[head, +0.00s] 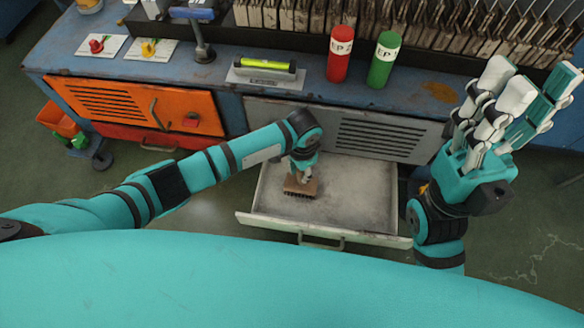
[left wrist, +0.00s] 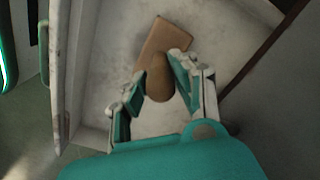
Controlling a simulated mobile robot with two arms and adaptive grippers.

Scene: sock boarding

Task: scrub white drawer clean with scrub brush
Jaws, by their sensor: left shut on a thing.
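The white drawer (head: 357,197) is pulled out of the workbench front, and its floor shows grey smudges. The scrub brush (head: 298,188), with a brown wooden body and dark bristles, is inside the drawer at its left part, bristles down at the drawer floor. My left gripper (head: 304,175) is shut on it from above. The left wrist view shows the brush's flat brown back (left wrist: 165,42) and its rounded handle between my fingers (left wrist: 160,85), over the drawer floor (left wrist: 205,30). My right gripper (head: 512,95) is raised right of the drawer, fingers spread, open and empty.
The blue workbench (head: 215,72) carries a red canister (head: 339,55), a green canister (head: 383,62) and a level-like yellow tool (head: 265,65). An orange cabinet (head: 130,103) is left of the drawer. The drawer's right part is free.

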